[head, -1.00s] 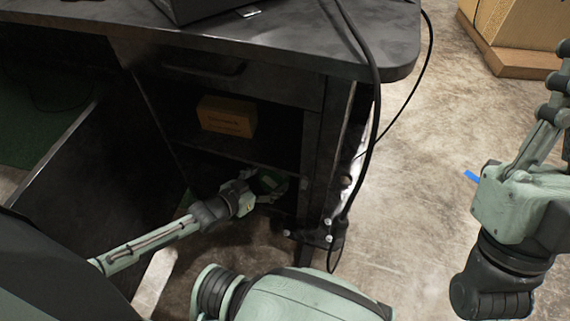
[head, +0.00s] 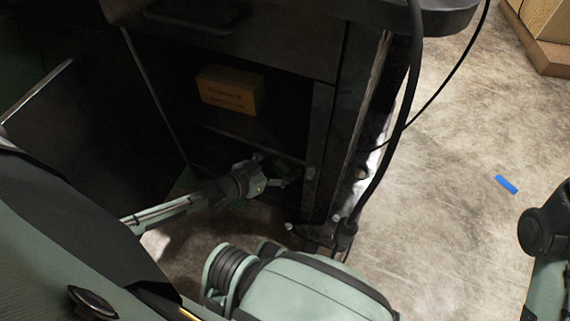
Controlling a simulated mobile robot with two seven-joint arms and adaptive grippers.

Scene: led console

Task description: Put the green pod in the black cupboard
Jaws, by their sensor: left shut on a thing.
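The black cupboard (head: 325,150) under the desk stands open, with its dark door (head: 95,130) swung out to the left. My left gripper (head: 283,174) reaches into the opening below the shelf, at the right side. It is shut on the green pod (head: 289,165), which shows only as a small, very dark patch between the fingers. Shadow hides most of the pod, and I cannot tell whether it touches the cupboard floor. My right gripper is out of view; only part of my right arm shows at the right edge.
An orange-brown box (head: 230,89) sits on the shelf above my left gripper. A closed drawer (head: 225,25) is over the opening. A thick black cable (head: 388,165) hangs along the cupboard's right side. Blue tape (head: 507,185) lies on the open floor at right.

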